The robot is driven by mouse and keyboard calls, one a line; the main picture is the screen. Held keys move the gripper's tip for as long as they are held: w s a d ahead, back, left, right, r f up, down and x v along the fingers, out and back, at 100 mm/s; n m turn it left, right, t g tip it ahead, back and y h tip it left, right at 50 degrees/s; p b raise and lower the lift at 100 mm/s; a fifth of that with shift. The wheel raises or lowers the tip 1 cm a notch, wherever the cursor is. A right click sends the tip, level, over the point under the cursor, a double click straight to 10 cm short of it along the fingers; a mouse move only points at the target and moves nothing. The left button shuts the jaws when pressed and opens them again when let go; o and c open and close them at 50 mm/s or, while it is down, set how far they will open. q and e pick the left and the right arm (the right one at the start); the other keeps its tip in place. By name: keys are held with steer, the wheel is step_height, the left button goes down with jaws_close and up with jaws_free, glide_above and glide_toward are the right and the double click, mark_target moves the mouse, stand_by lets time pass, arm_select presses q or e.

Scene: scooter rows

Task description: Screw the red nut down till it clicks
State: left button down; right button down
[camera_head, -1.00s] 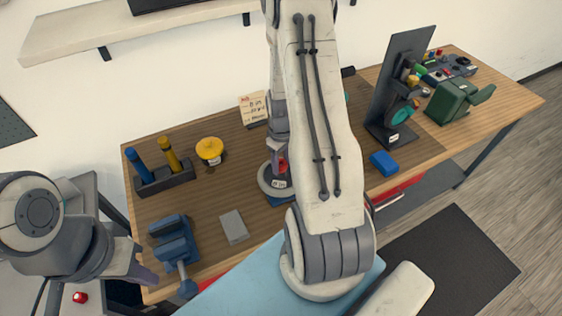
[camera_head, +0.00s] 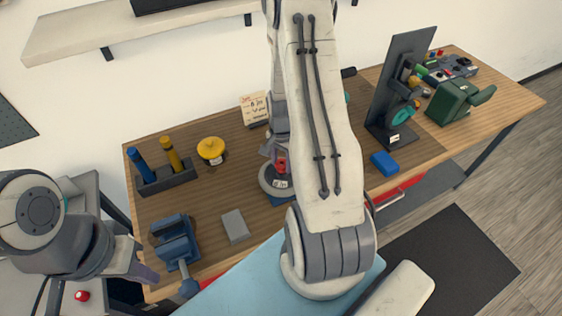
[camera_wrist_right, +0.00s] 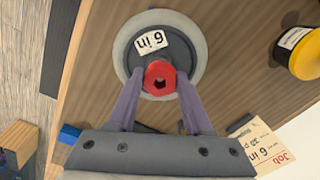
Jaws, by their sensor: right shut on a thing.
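The red nut (camera_wrist_right: 160,78) sits at the middle of a round grey disc (camera_wrist_right: 196,32) labelled "6 in".
A blue vise (camera_head: 175,240) and a grey block (camera_head: 235,226) are left of the disc. A yellow-topped pot (camera_head: 211,150) and a job card (camera_head: 254,108) stand behind. A dark upright stand (camera_head: 393,90) and a blue block (camera_head: 385,163) are to the right.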

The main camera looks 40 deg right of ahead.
steer(key=m, duration=0.4)
steer(key=shift+d+m, duration=0.15)
steer(key=shift+m, duration=0.25)
steer(key=c, duration=0.7)
jaws_free()
steer(key=o, duration=0.5)
steer(key=shift+s+d, duration=0.1)
steer(key=shift+s, duration=0.05)
steer(key=shift+r, duration=0.1)
step_height(320, 180, up, 10)
steer(key=shift+r+b, duration=0.2)
steer(key=shift+b, duration=1)
